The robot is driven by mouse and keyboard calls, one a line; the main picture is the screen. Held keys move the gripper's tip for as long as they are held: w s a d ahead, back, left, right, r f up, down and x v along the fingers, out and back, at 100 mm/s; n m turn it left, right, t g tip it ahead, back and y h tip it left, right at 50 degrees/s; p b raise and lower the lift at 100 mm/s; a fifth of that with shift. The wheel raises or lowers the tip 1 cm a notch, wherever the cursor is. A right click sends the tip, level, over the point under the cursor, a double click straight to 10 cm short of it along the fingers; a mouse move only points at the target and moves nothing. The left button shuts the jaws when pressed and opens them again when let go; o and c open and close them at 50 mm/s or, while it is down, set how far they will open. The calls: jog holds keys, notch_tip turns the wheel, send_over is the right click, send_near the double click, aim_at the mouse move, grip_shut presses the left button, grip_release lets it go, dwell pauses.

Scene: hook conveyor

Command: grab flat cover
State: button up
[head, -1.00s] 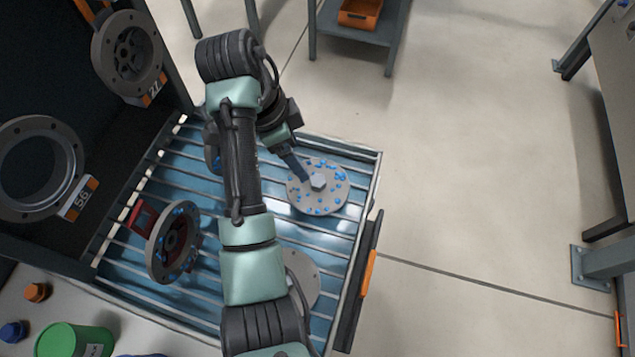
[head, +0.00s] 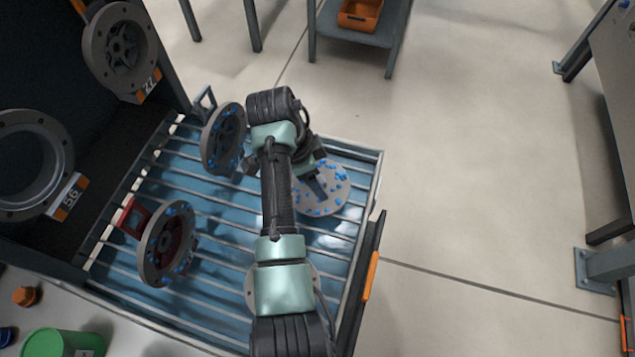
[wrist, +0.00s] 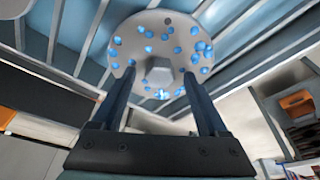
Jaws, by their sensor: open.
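The flat cover (head: 331,196) is a grey disc dotted with blue spots, lying on the slatted rack at its right side. In the wrist view the flat cover (wrist: 150,38) shows a hex boss at its centre. My gripper (wrist: 158,82) is open, its two fingers pointing at the cover, one on each side of the boss as seen there. I cannot tell whether the fingers touch the cover. In the head view my gripper (head: 318,183) is over the cover's left part, and my arm hides some of it.
The slatted rack (head: 215,235) also holds a spoked flange disc (head: 223,138) and a red-centred flange (head: 167,243). Another grey disc (head: 250,290) is mostly hidden under my arm. Hanging rings (head: 120,50) are at left. Open floor (head: 480,180) lies to the right.

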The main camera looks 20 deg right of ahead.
grip_shut()
dwell(0.3)
jog(key=shift+r, duration=0.1)
dwell(1.0)
